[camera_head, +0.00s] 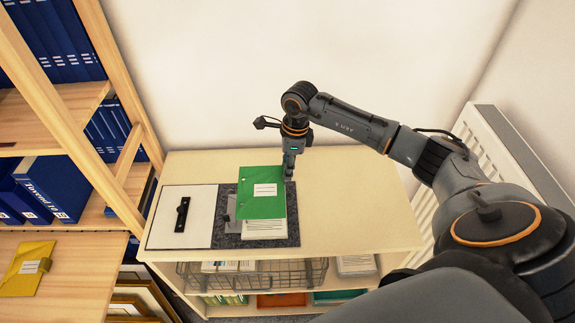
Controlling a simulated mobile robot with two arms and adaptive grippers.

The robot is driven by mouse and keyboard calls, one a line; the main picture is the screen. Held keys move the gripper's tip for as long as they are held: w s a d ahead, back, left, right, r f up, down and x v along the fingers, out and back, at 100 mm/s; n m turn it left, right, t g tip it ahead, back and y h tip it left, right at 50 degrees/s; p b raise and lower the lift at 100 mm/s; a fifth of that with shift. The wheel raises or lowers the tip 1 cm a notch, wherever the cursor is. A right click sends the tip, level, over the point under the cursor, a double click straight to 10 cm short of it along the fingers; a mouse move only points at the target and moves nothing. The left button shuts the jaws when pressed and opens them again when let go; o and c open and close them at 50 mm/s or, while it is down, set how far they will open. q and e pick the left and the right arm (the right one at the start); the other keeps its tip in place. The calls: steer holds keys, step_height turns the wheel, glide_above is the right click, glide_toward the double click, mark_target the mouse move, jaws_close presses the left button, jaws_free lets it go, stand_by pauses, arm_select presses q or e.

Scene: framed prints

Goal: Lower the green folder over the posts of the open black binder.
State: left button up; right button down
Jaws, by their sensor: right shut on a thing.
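The green folder (262,205) has a white label and lies flat in view above the right half of the open binder. My right gripper (289,172) is shut on the folder's upper right edge. The open binder (181,240) lies on the low cabinet; its left half is a pale panel with a black handle-like part (182,214), its right half dark and speckled. A grey metal part (231,208) shows beside the folder's left edge. White sheets (265,228) show below the folder. The posts are not clearly visible, and I cannot tell the folder's height above them. My left gripper is out of view.
The cabinet top (360,215) is clear to the right. A wire basket (252,273) sits beneath its front edge. A wooden shelf with blue binders (55,187) stands left, a yellow folder (26,268) on a surface at lower left. A white radiator (490,150) is at right.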

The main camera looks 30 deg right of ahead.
steer(key=shift+d, duration=0.1)
steer(key=shift+s+f+b, duration=0.1)
steer(key=shift+f+b, duration=0.6)
steer(key=shift+b, duration=0.05)
steer(key=shift+f+b, duration=1.45)
steer(key=shift+f, duration=0.3)
steer(key=shift+f+b, duration=1.65)
steer(key=shift+f, duration=0.1)
steer(key=c, duration=0.9)
jaws_free()
steer(key=shift+o, duration=0.2)
